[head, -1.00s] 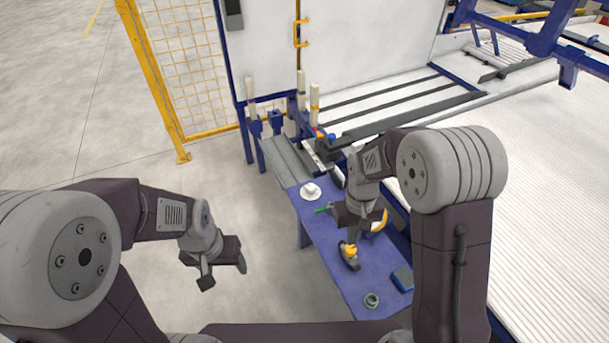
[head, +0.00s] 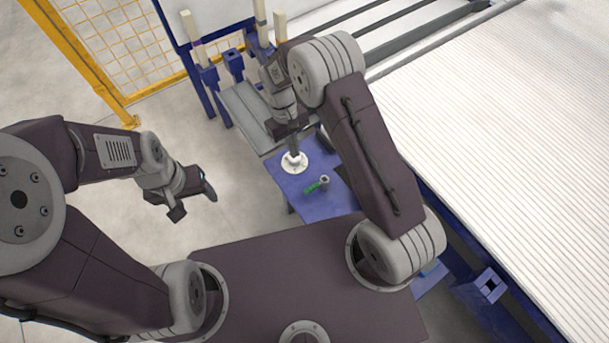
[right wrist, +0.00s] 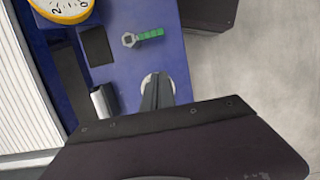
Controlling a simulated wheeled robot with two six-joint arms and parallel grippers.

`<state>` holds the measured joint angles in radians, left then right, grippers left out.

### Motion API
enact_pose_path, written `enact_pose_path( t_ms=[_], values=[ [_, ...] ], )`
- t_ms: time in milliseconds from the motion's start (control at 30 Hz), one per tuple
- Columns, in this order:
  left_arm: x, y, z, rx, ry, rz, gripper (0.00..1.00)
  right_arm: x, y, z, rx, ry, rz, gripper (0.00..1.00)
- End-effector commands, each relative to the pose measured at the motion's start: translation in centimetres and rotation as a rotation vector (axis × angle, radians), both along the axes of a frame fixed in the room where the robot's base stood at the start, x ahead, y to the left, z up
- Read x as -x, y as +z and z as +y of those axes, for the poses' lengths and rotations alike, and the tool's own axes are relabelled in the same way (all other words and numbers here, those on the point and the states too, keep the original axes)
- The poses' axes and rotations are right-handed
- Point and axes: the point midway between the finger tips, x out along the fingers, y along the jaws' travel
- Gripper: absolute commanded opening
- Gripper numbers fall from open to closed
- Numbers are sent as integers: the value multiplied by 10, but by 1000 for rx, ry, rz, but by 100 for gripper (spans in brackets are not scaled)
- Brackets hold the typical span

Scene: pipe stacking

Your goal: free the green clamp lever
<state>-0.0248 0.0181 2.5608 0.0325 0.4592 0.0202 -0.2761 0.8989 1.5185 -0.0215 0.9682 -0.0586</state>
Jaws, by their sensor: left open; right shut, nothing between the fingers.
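The green clamp lever (head: 316,187) lies on the blue table, with a grey ring-shaped end beside its green handle. It also shows in the right wrist view (right wrist: 150,34), near the top middle, and nothing covers it there. My right gripper (head: 294,153) is shut and empty, apart from the lever. Its fingers (right wrist: 158,95) point down at a white round piece (head: 294,168) and hide part of it; I cannot tell whether they touch it. My left gripper (head: 195,202) is open and empty over the floor, left of the table.
The blue table (head: 325,208) is partly hidden by my right arm. In the right wrist view a yellow-rimmed dial (right wrist: 62,8), a dark square (right wrist: 97,46) and a grey metal piece (right wrist: 104,100) are near the lever. Pale posts (head: 190,25) stand behind. A conveyor (head: 500,130) lies right.

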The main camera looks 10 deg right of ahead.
Motion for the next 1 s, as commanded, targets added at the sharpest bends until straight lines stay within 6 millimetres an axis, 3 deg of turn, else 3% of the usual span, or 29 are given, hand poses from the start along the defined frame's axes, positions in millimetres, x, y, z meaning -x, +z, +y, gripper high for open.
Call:
enact_pose_path(
  t_ms=[167, 533, 767, 1000],
  values=[
    [0, -7, 0, 0, 0, 0, 65, 5, -22, -2, 2, -1, 4, 0],
    [0, -28, 0, 0, 0, 0, 65, 23, -100, -9, 1, 0, 4, 0],
    [0, -29, 0, 0, 0, 0, 65, 54, -97, -20, 1, -1, 2, 0],
    [0, -29, 0, 0, 0, 0, 65, 61, -97, -22, 1, -1, 1, 0]
  ],
)
